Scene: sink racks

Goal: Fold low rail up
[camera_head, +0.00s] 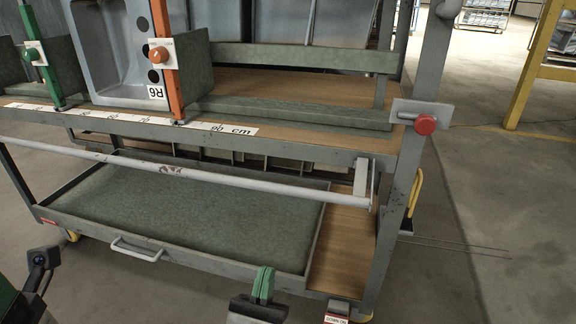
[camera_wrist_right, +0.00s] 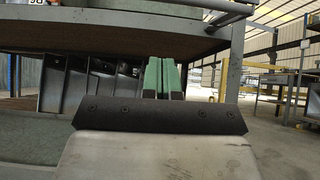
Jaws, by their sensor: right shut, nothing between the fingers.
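The low rail (camera_head: 190,172) is a long light grey bar across the front of the rack, above the lower tray. Its right end joins a short bracket (camera_head: 361,181) beside the right post. My right gripper (camera_head: 264,272) has green fingers and is in front of the tray's front edge, lower in the picture than the rail and apart from it. In the right wrist view its fingers (camera_wrist_right: 163,62) are together with nothing between them. Part of my left arm shows at the lower left; its fingers are not visible.
The lower tray (camera_head: 313,240) has a wire handle (camera_head: 136,249) on its front. Above are a worktop with a ruler strip, a green upright (camera_head: 40,60) and an orange upright (camera_head: 163,60) with knobs. A red knob (camera_head: 425,124) sits on the right post.

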